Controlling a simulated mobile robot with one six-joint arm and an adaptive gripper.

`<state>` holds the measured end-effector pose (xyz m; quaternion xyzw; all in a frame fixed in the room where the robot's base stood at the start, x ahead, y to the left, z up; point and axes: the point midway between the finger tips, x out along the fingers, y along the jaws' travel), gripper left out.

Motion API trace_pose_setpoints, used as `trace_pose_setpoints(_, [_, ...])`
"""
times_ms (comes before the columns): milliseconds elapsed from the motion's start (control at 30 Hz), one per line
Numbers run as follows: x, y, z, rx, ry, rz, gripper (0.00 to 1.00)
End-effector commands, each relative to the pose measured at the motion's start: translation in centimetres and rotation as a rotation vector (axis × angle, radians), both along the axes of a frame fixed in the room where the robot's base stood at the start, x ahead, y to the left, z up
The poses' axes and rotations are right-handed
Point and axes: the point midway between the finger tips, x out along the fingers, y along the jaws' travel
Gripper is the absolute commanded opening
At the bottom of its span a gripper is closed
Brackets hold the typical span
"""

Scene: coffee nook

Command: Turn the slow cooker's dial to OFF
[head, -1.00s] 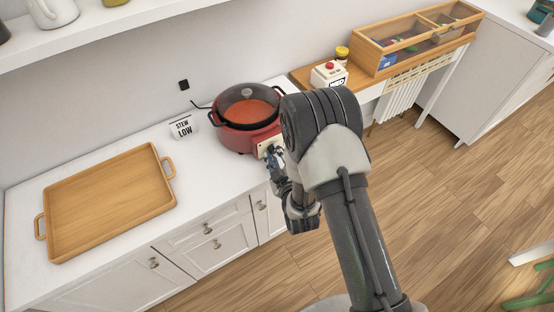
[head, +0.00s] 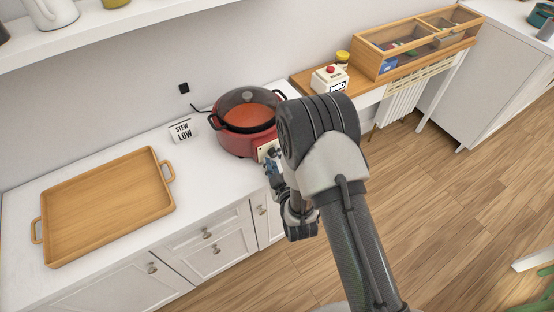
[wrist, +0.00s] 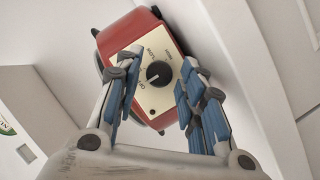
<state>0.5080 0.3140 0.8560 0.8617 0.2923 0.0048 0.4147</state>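The red slow cooker (head: 246,138) stands on the white counter, with a clear lid over orange-red stew. Its cream front panel shows in the wrist view, with a black round dial (wrist: 158,73) and printed labels, LOW among them. A small light mark is on the dial; I cannot tell for sure which label it points to. My gripper (wrist: 160,64) is open, its blue-padded fingers either side of the dial in that view. A gap shows between each finger and the dial, and I see no contact. In the head view my gripper (head: 272,168) is just in front of the panel, partly hidden by my arm.
A small sign reading STEW LOW (head: 183,131) stands left of the cooker. A wooden tray (head: 60,254) lies on the counter at left. A white box with a red button (head: 329,76) and a wooden case (head: 400,62) are on the shelf at right.

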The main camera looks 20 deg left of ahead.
Motion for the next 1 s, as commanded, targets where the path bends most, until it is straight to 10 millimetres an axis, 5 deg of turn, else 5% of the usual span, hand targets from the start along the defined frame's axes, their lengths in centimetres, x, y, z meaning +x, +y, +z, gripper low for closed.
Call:
trace_pose_setpoints(467, [-0.5, -0.3, 0.1, 0.0, 0.002, 0.0, 0.45])
trace_pose_setpoints(1000, [-8.8, -5.4, 2.3, -0.002, 0.004, 0.0, 0.45])
